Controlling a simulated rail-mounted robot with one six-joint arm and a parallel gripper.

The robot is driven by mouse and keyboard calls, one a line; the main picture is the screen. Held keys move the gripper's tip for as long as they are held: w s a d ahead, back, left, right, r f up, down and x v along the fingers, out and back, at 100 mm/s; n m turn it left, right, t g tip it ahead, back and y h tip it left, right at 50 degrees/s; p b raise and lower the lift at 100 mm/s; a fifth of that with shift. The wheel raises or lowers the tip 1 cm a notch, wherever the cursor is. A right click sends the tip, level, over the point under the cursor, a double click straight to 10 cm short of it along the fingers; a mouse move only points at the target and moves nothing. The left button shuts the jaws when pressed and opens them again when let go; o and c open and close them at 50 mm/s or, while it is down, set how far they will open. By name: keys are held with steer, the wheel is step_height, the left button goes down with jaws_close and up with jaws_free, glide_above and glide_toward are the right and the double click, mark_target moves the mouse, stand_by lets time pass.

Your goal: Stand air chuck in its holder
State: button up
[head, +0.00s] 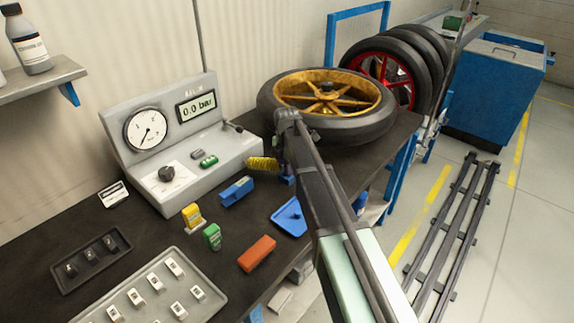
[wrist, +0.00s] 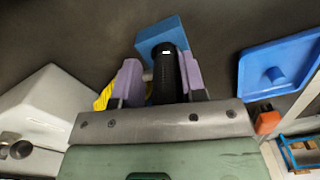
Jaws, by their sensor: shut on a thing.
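My gripper (wrist: 160,84), with purple fingers, is shut on the black cylindrical air chuck (wrist: 167,76). A yellow coiled hose (head: 263,163) runs beside it in the head view, and a little of it shows left of the fingers in the wrist view (wrist: 103,97). A blue block (wrist: 168,32), which looks like the holder, lies just beyond the chuck's end in the wrist view. In the head view my arm largely hides the chuck, and only part of the blue block (head: 287,180) shows under it. I cannot tell whether the chuck touches the block.
The grey gauge console (head: 210,165) stands left of my gripper. The yellow-spoked wheel (head: 365,126) lies close behind it. A blue tray (head: 289,217), blue block-like item (head: 236,192), orange box (head: 257,253) and yellow and green items (head: 212,236) are on the dark bench.

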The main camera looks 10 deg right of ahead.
steer(key=shift+f+b, duration=0.45)
steer(key=shift+f, duration=0.05)
stand_by(0.7)
stand_by(0.5)
steer(key=o, duration=1.4)
steer(key=shift+c, duration=0.2)
step_height(320, 180, up, 7)
steer(key=p, duration=0.7)
steer(key=shift+r, duration=0.15)
